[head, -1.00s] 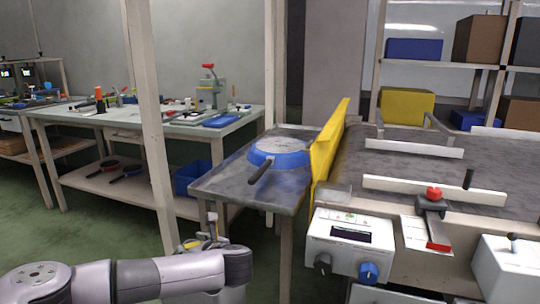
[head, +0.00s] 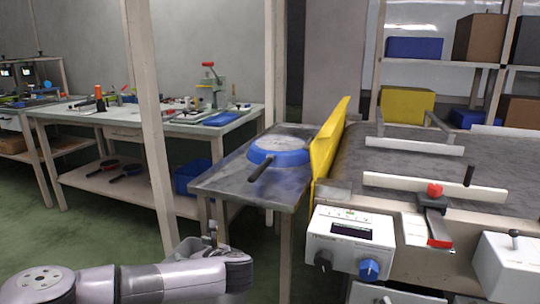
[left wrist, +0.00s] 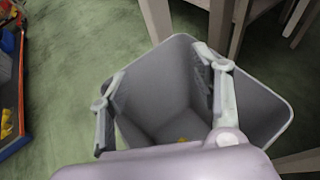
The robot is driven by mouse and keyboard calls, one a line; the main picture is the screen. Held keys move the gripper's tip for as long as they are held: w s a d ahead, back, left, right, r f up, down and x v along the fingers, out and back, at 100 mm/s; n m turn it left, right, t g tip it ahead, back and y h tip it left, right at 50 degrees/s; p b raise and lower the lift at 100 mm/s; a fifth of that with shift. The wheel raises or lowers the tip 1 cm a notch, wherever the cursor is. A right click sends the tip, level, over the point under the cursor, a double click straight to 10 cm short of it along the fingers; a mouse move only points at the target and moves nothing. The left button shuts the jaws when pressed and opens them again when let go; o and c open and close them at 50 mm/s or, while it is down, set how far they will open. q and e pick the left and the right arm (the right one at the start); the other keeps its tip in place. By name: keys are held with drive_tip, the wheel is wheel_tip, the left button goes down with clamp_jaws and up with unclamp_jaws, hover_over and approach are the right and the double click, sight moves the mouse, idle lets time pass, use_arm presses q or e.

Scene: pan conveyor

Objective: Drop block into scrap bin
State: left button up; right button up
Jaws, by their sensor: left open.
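The grey scrap bin (left wrist: 165,72) stands open on the green floor in the left wrist view. A small yellow piece, apparently the block (left wrist: 183,140), lies low inside the bin, partly hidden by my gripper body. My left gripper (left wrist: 160,66) is over the bin mouth with its two fingers wide apart and nothing between them. In the head view my left arm comes in along the bottom, and only a little of the left gripper (head: 211,232) shows. My right gripper is not in view.
A blue pan (head: 280,155) lies on the metal side table (head: 230,175), beside a yellow guard (head: 328,150) and the conveyor (head: 365,145). A control box (head: 345,238) is at its front. A workbench (head: 80,115) stands at the left. Table legs are near the bin.

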use_arm(q)
drive_tip(key=shift+o, duration=0.2)
drive_tip(key=v, duration=1.2)
